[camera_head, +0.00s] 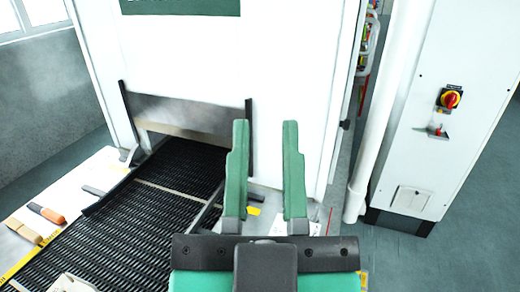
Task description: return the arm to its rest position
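My gripper (265,168) is in the lower middle of the head view, with two green fingers pointing away from me. The fingers stand well apart and nothing is between them. The gripper appears in front of the white machine housing and to the right of the black mesh belt (130,225). How high it is above the surface below, I cannot tell. The rest of my arm is mostly out of the frame.
An orange-handled tool (47,213) and a tan block (24,231) lie on the left ledge.

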